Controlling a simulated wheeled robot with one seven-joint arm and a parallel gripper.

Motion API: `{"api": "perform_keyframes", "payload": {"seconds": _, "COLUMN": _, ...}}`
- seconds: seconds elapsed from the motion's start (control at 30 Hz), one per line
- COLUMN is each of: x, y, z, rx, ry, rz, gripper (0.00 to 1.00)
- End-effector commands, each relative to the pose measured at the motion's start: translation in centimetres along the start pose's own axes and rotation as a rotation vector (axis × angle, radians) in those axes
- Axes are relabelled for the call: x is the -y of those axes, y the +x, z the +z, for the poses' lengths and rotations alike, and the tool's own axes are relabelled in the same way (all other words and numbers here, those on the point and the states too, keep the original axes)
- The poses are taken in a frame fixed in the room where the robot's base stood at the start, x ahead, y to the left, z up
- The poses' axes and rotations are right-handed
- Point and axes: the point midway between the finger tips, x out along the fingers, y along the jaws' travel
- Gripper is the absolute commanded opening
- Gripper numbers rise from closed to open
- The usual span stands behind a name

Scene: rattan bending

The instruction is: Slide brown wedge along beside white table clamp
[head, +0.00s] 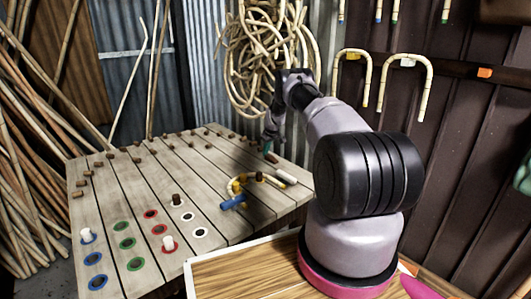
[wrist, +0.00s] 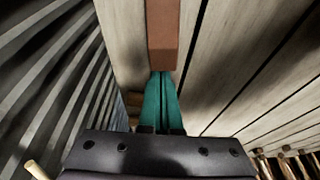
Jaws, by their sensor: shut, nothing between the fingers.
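The brown wedge (wrist: 163,35) lies on the plank table as a long reddish-brown block at the top middle of the wrist view. It also shows in the head view (head: 271,158), small, near the table's far right edge. My gripper (wrist: 162,73) has teal fingers pressed together, empty, with the tips at the wedge's near end; I cannot tell whether they touch. In the head view my gripper (head: 267,147) points down just behind the wedge. A white cylindrical piece (head: 286,177), which looks like the white table clamp, lies nearer the camera than the wedge, to its right.
Several brown pegs stand along the table's far and left edges. Coloured rings (head: 126,243) mark the front left. Corrugated metal walls (head: 206,68) stand behind the table.

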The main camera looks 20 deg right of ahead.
Motion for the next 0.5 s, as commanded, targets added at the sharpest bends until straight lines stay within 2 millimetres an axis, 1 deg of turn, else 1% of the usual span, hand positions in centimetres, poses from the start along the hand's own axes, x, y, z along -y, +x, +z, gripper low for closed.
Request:
{"api": "perform_keyframes", "payload": {"seconds": 0.07, "x": -0.1, "y": -0.1, "z": 0.2, "rx": 0.000, "ry": 0.001, "rz": 0.000, "gripper": 0.00}}
{"api": "perform_keyframes", "payload": {"seconds": 0.17, "x": -0.2, "y": -0.5, "z": 1.0, "rx": 0.001, "ry": 0.004, "rz": 0.000, "gripper": 0.00}}
{"api": "perform_keyframes", "payload": {"seconds": 0.37, "x": -0.2, "y": -1.6, "z": 4.5, "rx": 0.002, "ry": 0.007, "rz": -0.001, "gripper": 0.00}}
{"api": "perform_keyframes", "payload": {"seconds": 0.5, "x": -0.2, "y": -2.7, "z": 7.5, "rx": 0.002, "ry": 0.006, "rz": -0.001, "gripper": 0.00}}
